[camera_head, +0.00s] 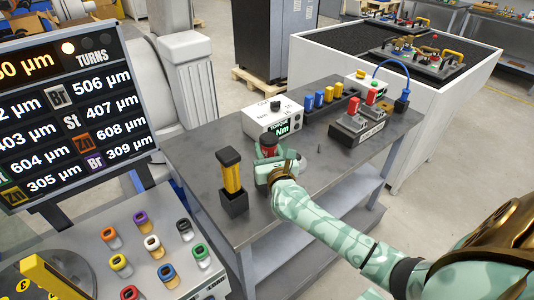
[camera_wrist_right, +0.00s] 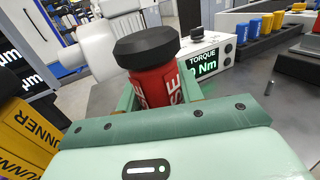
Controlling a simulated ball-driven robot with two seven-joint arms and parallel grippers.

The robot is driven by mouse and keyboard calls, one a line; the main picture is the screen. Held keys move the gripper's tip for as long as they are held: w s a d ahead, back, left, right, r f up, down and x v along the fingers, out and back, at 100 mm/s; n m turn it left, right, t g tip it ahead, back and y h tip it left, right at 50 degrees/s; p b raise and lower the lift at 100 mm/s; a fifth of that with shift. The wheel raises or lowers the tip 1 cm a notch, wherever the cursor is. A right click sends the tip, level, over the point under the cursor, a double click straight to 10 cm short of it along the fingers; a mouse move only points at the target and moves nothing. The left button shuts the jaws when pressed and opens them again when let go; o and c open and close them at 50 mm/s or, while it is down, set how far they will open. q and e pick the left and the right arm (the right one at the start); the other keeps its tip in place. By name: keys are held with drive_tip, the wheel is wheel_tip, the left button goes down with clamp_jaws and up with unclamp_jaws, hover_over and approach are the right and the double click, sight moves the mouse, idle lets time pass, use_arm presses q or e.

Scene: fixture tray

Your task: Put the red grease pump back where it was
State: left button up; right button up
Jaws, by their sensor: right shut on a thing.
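The red grease pump (camera_wrist_right: 157,80), with a black faceted cap and white lettering, stands upright between the green fingers of my right gripper (camera_wrist_right: 160,98) in the right wrist view. In the head view the pump's red body and dark top (camera_head: 268,146) show just behind my right gripper (camera_head: 272,163), over the grey workbench (camera_head: 190,155). My right gripper is shut on it. The pump's lower end is hidden, so I cannot tell whether it touches the bench. My left gripper is not in view.
A yellow tool in a black holder (camera_head: 234,203) stands left of my right gripper. A white torque meter (camera_head: 265,119) stands behind it. A dark rack (camera_head: 320,112) of blue and yellow pieces and a fixture with red parts (camera_head: 352,135) stand right. The bench's front left is bare.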

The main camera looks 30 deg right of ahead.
drive_tip(key=shift+r, duration=0.15)
drive_tip(key=shift+f, duration=0.2)
drive_tip(key=o, duration=1.1)
drive_tip(key=shift+r, duration=0.15)
drive_tip(key=v, duration=1.2)
drive_tip(key=shift+s+p, duration=0.1)
drive_tip(key=shift+p, duration=0.2)
